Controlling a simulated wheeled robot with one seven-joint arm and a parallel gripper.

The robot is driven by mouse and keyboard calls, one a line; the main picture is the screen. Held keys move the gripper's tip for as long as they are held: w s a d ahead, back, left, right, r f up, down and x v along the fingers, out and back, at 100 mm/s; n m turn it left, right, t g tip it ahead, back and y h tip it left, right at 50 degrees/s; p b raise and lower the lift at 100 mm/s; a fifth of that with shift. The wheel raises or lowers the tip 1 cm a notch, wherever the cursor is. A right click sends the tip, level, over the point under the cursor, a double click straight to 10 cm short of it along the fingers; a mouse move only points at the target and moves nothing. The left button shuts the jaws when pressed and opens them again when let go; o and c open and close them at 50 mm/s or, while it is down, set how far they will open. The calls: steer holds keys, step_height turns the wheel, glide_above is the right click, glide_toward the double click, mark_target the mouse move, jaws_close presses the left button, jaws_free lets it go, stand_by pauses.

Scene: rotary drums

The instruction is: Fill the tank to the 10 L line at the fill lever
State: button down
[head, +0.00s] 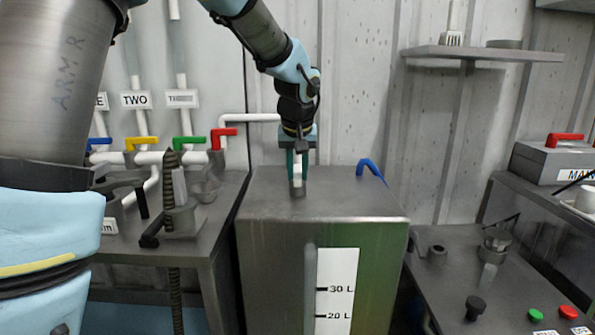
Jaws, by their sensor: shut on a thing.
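The metal tank (275,212) stands in the middle of the head view. A white scale strip (337,270) on its front shows the 30 L and 20 L marks. The 10 L line is below the picture's edge, and I cannot tell the liquid level. My gripper (298,174) points down over the tank top. Its teal fingers are shut on a small pale upright piece, which seems to be the fill lever (298,190). A blue handle (371,170) sits at the tank's back right, apart from my gripper.
A pipe with a red valve handle (223,133) runs behind the tank. Yellow (141,143) and green (188,143) handles are further left. A side table (215,225) with clamps stands left. A bench (450,275) with a green button (536,315) and red button (568,312) stands right.

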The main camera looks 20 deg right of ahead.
steer(key=shift+d+b, duration=0.15)
steer(key=shift+b, duration=0.15)
steer(key=d+n+b, duration=0.1)
steer(key=n+y+b, duration=0.1)
steer(key=shift+s+d+f+n+t+b, duration=0.15)
steer(key=shift+s+d+n+t+b, duration=0.15)
steer(key=shift+d+n, duration=0.1)
steer(key=d+n+y, duration=0.1)
steer(key=n, duration=0.1)
steer(key=shift+d+n+b, duration=0.3)
steer(key=d+n, duration=0.1)
steer(key=d+n+y+p, duration=0.1)
steer(key=n, duration=0.1)
steer(key=shift+w+d+r+n+p, duration=0.1)
steer(key=shift+w+r+n+p, duration=0.1)
steer(key=shift+r+n+p, duration=0.1)
steer(key=shift+w+d+n+y+p, duration=0.3)
steer(key=shift+d+n+y+p, duration=0.25)
steer(key=shift+n+p, duration=0.45)
steer(key=shift+w+d+f+n+g+y+p, duration=0.1)
steer(key=shift+w+d+n+g+y+p, duration=0.3)
steer(key=shift+n, duration=0.5)
steer(key=c, duration=0.7)
jaws_free()
